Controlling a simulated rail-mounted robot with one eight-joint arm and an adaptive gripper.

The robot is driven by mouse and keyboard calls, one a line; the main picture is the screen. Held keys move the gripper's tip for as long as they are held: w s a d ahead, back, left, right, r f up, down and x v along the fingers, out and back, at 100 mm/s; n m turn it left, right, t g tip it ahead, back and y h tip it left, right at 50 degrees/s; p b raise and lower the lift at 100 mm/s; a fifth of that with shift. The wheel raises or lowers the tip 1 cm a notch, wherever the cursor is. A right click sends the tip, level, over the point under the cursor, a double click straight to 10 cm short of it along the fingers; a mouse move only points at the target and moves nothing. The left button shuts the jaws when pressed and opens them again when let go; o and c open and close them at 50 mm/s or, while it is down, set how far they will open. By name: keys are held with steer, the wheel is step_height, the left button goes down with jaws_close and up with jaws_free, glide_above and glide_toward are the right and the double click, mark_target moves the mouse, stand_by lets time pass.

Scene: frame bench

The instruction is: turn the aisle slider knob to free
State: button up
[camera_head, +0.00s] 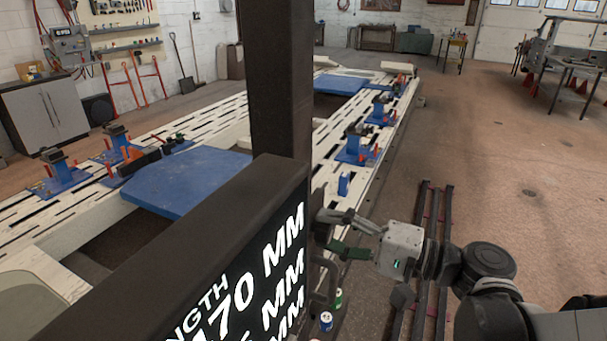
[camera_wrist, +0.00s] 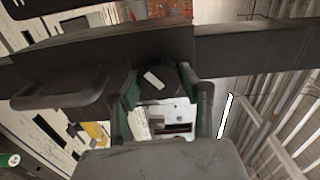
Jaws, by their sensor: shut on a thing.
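In the wrist view, a dark round knob (camera_wrist: 172,90) with a short white mark on its face sits between the fingers of my gripper (camera_wrist: 164,84). The white mark lies slanted, left of the knob's middle. Green-sided fingers stand on either side of the knob, and my gripper is shut on it. In the head view, my gripper (camera_head: 332,232) reaches left to the near end of the frame bench (camera_head: 352,205), beside the dark sign post. The knob cannot be made out there. I cannot read any free or locked label.
A dark post and lettered sign board (camera_head: 215,262) block much of the head view. A dark beam (camera_wrist: 250,45) crosses the wrist view behind the knob. A blue can (camera_head: 326,321) and a green can (camera_head: 338,298) stand below my gripper. Open floor (camera_head: 500,150) lies to the right.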

steer(key=n, duration=0.5)
steer(key=shift+n+b, duration=0.3)
steer(key=shift+b, duration=0.1)
steer(key=n, duration=0.5)
steer(key=shift+b, duration=0.3)
steer(key=o, duration=1.1)
steer(key=shift+o, duration=0.2)
steer(key=v, duration=1.2)
steer(key=shift+a, duration=0.1)
